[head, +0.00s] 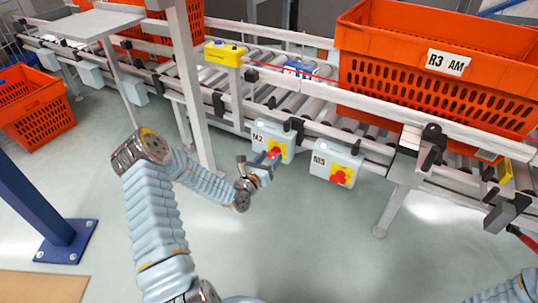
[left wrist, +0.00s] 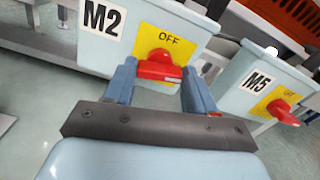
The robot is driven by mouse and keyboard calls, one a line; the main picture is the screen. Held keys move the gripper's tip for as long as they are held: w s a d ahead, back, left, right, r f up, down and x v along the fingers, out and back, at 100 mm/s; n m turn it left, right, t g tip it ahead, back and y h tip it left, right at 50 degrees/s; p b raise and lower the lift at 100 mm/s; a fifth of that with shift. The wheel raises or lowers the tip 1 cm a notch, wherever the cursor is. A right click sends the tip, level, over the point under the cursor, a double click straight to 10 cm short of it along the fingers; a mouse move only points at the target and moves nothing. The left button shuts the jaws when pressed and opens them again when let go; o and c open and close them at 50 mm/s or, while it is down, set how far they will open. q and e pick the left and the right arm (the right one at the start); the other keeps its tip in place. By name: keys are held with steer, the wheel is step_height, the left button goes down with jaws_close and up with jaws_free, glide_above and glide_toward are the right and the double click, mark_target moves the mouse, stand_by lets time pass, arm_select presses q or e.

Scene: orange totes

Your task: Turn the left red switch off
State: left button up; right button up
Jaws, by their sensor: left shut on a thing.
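The left red switch (head: 274,152) sits on a yellow plate on the pale box marked M2 (head: 262,134), under the conveyor rail. In the left wrist view the red switch (left wrist: 158,67) has its handle lying roughly level, below the word OFF on the yellow plate (left wrist: 176,42). My left gripper (head: 266,160) is at the front of the M2 box and shut on this switch, one finger on each side of the handle. My right gripper is out of view; only part of my right arm shows at the lower right.
A second box marked M5 (head: 322,162) with its own red switch (head: 339,177) hangs just to the right. An orange tote marked R3 AM (head: 405,88) stands on the roller conveyor above. A grey conveyor leg (head: 392,208) stands further right. The floor below is clear.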

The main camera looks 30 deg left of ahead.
arm_select(q)
steer(key=n+p, duration=0.2)
steer(key=p, duration=0.1)
steer(key=shift+r+n, duration=0.2)
steer(key=shift+n, duration=0.2)
steer(key=n+p, duration=0.2)
steer(key=shift+n, duration=0.4)
steer(key=n+p, duration=0.2)
steer(key=n, duration=0.2)
steer(key=shift+a+f+p, duration=0.1)
steer(key=shift+f+p, duration=0.1)
steer(key=shift+p, duration=0.2)
steer(key=n+p, duration=0.1)
steer(key=n, duration=0.2)
steer(key=shift+f+n, duration=0.1)
steer(key=shift+n, duration=0.3)
steer(key=shift+f+n+p, duration=0.1)
steer(key=shift+n+p, duration=0.35)
steer(key=shift+n, duration=0.65)
steer(key=o, duration=1)
steer(key=shift+o, duration=0.2)
